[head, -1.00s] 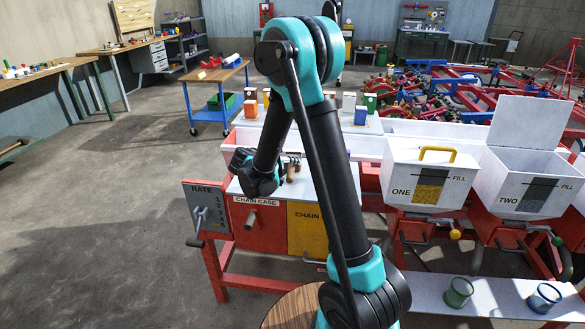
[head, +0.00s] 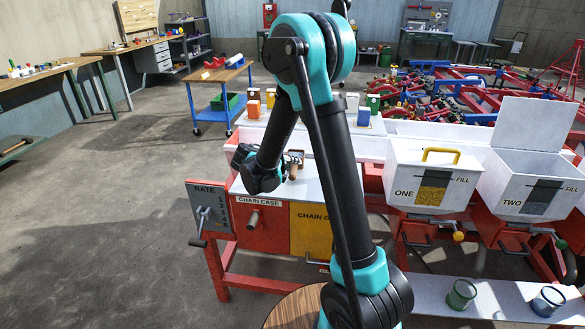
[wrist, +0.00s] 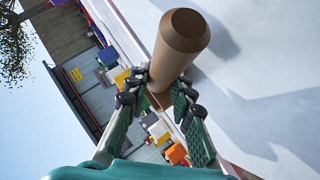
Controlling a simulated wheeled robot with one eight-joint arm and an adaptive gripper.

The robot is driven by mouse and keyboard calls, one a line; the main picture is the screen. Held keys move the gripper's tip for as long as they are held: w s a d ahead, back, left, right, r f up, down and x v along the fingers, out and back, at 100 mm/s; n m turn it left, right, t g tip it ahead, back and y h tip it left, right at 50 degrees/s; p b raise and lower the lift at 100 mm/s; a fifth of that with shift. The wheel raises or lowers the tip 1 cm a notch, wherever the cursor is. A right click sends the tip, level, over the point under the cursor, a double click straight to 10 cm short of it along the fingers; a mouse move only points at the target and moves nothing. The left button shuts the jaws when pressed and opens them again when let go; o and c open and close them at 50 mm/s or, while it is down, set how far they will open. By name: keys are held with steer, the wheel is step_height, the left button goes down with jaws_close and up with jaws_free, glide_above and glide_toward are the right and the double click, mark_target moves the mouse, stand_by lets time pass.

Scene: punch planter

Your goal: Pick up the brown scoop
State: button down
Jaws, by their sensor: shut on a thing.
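The brown scoop (head: 293,168) is at the white top of the machine in the head view, above the chain case. In the wrist view its round brown wooden handle (wrist: 182,38) points up toward the camera, between the two fingers. My gripper (wrist: 163,97) is shut on the handle, with dark ridged pads on both sides. Shadows of the arm fall on the white surface to the right. I cannot tell whether the scoop touches the surface.
White bins marked ONE (head: 425,180) and TWO (head: 530,185) stand to the right; bin TWO's lid is raised. Several coloured boxes (head: 362,116) stand behind. A crank panel marked RATE (head: 208,208) is at the left front. The floor at left is clear.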

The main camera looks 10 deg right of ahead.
step_height(320, 180, up, 19)
steer(key=shift+f, duration=0.15)
stand_by(0.6)
